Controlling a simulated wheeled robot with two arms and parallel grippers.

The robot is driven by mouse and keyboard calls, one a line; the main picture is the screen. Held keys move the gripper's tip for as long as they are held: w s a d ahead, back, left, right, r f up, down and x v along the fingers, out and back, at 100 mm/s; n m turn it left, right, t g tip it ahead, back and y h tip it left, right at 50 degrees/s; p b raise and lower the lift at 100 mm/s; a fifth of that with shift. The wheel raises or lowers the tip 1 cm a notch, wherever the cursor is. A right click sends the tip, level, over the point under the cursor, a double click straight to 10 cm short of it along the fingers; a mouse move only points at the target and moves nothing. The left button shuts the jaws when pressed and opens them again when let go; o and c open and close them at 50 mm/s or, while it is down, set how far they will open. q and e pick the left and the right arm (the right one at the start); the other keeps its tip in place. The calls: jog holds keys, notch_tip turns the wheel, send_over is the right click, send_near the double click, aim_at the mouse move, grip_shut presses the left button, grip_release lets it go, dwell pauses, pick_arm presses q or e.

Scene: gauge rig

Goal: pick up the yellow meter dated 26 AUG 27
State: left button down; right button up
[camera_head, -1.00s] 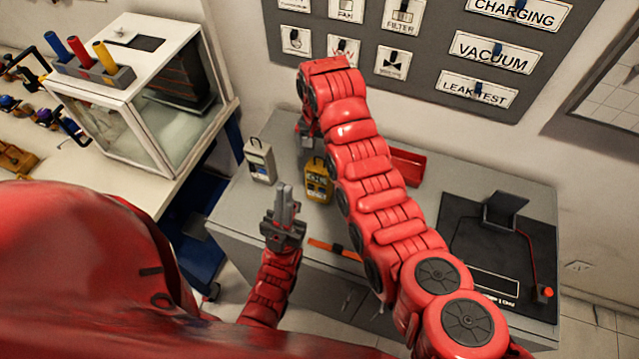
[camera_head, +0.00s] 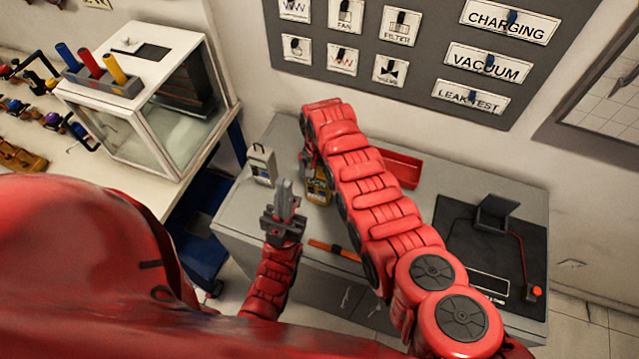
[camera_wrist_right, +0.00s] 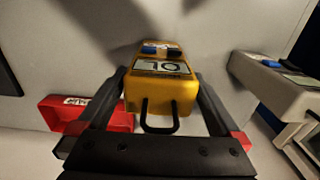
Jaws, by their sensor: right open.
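The yellow meter (camera_head: 319,188) stands on the grey cabinet top, partly hidden by my right arm in the head view. In the right wrist view the yellow meter (camera_wrist_right: 163,90) shows its display, blue and dark buttons and a black wire handle towards me. No date is readable on it. My right gripper (camera_wrist_right: 160,88) is open, with one finger on each side of the meter; I cannot tell whether they touch it. In the head view this gripper (camera_head: 309,166) is mostly hidden by its arm. My left gripper (camera_head: 284,206) is empty, its fingers together, in front of the cabinet.
A pale grey meter (camera_head: 262,165) stands left of the yellow one; it is also at the right of the wrist view (camera_wrist_right: 275,88). A red tray (camera_head: 402,166) lies behind my right arm. A black mat (camera_head: 470,232) with a stand is at right. A glass-fronted box (camera_head: 150,110) is at left.

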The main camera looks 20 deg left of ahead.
jog(key=shift+c, duration=0.2)
grip_shut()
jog(key=shift+r, duration=0.15)
dwell(0.3)
